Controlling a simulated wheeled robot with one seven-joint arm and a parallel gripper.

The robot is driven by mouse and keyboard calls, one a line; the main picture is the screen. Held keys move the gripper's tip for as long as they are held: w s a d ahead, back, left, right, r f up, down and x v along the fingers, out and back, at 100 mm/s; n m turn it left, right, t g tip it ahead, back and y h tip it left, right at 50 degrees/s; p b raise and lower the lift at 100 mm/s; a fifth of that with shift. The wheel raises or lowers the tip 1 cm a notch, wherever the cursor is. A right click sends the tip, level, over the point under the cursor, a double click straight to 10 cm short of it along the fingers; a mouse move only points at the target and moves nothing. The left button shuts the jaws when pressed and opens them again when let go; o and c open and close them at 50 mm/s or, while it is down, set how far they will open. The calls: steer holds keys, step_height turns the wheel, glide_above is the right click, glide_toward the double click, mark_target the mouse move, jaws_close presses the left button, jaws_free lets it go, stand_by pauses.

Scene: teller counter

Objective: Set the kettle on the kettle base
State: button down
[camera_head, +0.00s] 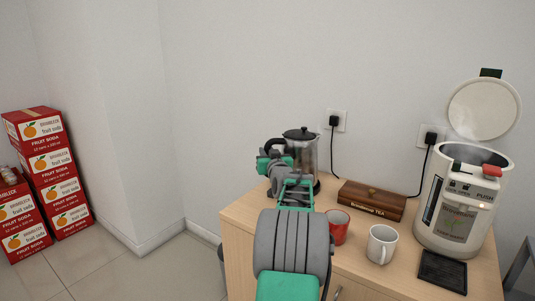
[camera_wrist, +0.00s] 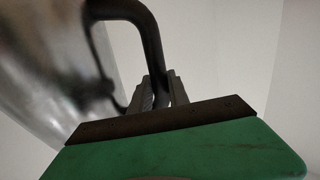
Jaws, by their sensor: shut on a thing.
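The kettle's foot is partly hidden by my arm. I cannot tell whether it touches a base, and the kettle base itself cannot be made out.
A wooden tea box (camera_head: 371,201), a red mug (camera_head: 338,226) and a white mug (camera_head: 381,244) stand right of the kettle. A steaming white water boiler (camera_head: 462,205) with its lid up is at the right. Red soda cartons (camera_head: 47,165) are stacked at far left.

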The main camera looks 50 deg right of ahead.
steer(key=c, duration=1.5)
jaws_free()
steer(key=shift+c, duration=0.2)
steer(key=shift+f, duration=0.45)
steer(key=b+v, duration=0.7)
steer(key=v, duration=0.4)
steer(key=shift+r+b, duration=0.2)
steer(key=shift+b, duration=0.15)
